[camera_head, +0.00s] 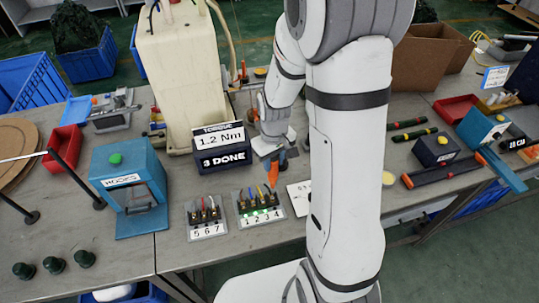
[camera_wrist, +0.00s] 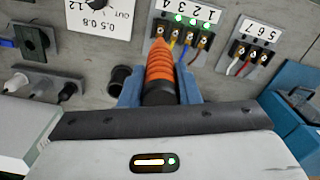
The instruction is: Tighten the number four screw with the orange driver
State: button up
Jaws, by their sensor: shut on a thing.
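My gripper (camera_wrist: 160,92) is shut on the orange driver (camera_wrist: 158,66); in the head view the driver (camera_head: 273,174) hangs below the blue fingers. Its handle points at the terminal block (camera_wrist: 212,42) marked 1 to 4, at the end where the number four terminal sits. In the head view the block (camera_head: 241,222) stands on the bench. The display (camera_head: 222,148) reads 1.2 Nm and 3 DONE.
A second block (camera_head: 206,233) marked 5 6 7 stands left of the first. The blue HOOKS box (camera_head: 122,182) stands farther left. A dial plate (camera_wrist: 85,15) lies beside the driver. Other drivers (camera_head: 414,134) and a red tray (camera_head: 455,108) lie at the right.

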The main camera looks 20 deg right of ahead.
aim_at(273, 174)
dwell(0.3)
notch_tip(273, 174, down, 6)
jog(key=b, duration=0.6)
jog(key=shift+f, duration=0.2)
